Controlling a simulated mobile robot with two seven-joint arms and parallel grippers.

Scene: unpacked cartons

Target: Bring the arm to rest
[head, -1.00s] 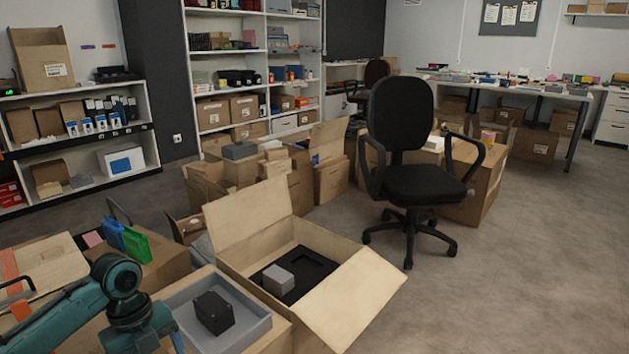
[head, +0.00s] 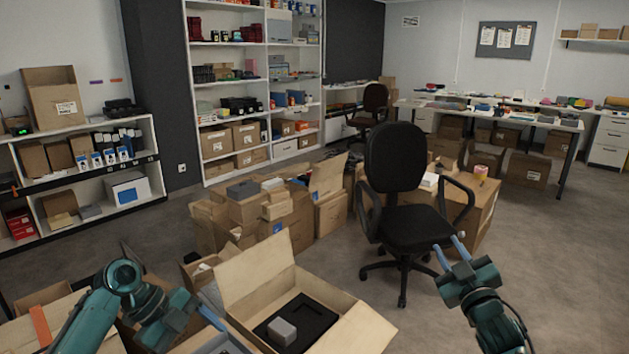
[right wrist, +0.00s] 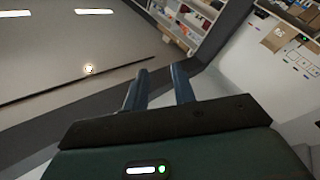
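My right gripper (head: 447,250) is raised at the right of the head view, in front of the black office chair. Its two fingers stand apart with nothing between them, and the right wrist view (right wrist: 160,88) also shows an empty gap. My left arm comes in from the lower left, bent over the cartons. Its gripper (head: 210,318) shows only as a bluish finger near the open carton's left side. Whether it is open or shut is not clear.
An open carton (head: 261,252) holds a black insert (head: 310,318) with a grey block (head: 282,332). The office chair (head: 410,207) stands behind my right gripper. Several cartons (head: 330,212) are stacked behind. The floor (head: 570,270) at the right is clear.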

